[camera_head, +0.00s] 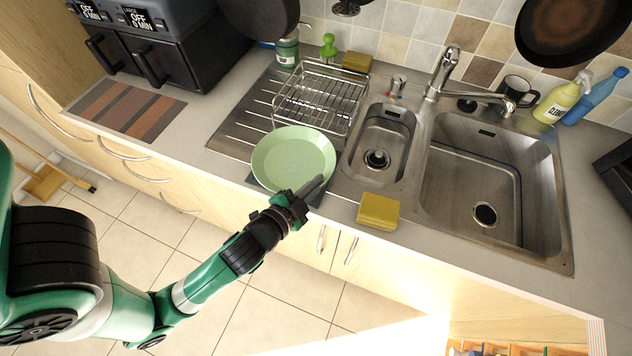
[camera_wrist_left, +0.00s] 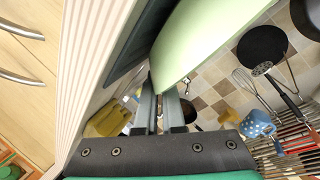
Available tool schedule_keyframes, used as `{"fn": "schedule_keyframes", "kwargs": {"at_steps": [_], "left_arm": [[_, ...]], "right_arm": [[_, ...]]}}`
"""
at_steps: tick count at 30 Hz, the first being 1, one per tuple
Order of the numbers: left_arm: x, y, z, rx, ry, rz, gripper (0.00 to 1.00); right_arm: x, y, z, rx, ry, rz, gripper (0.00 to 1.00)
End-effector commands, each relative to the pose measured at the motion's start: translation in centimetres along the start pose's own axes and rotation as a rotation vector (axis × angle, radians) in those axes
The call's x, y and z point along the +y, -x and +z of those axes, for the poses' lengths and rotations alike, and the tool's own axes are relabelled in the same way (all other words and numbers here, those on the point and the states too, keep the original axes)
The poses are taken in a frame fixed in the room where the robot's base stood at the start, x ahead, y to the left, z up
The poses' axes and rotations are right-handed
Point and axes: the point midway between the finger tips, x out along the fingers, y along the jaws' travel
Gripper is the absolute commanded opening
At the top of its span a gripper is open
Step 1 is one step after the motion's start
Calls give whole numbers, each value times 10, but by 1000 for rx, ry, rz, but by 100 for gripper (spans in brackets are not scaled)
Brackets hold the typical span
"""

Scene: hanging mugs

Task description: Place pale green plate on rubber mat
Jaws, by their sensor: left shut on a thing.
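The pale green plate (camera_head: 292,158) is over the front edge of the counter, in front of the dish rack. A dark mat (camera_head: 253,181), which looks like the rubber mat, shows in small parts at the plate's lower rim; the plate hides most of it. My left gripper (camera_head: 316,186) is at the plate's right front rim, shut on it. In the left wrist view the plate (camera_wrist_left: 215,35) rises from between the fingers (camera_wrist_left: 160,108), with the dark mat (camera_wrist_left: 128,45) beside it. I cannot tell whether plate and mat touch. My right gripper is not in view.
A wire dish rack (camera_head: 320,97) stands close behind the plate. A yellow sponge (camera_head: 378,211) lies to the right near the counter edge, before the double sink (camera_head: 470,180). A striped mat (camera_head: 128,107) lies at the left. A green bottle (camera_head: 287,52) stands behind the rack.

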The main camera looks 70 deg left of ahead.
Motion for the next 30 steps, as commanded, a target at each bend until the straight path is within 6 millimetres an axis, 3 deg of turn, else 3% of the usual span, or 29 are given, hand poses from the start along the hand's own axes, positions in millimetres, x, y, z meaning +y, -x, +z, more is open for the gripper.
{"fn": "schedule_keyframes", "kwargs": {"at_steps": [20,27,30], "left_arm": [[4,-2,4,1,-2,-1,0],[4,-2,4,1,-1,-1,41],[4,-2,4,0,-1,-1,41]], "right_arm": [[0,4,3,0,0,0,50],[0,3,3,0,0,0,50],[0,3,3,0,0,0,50]]}}
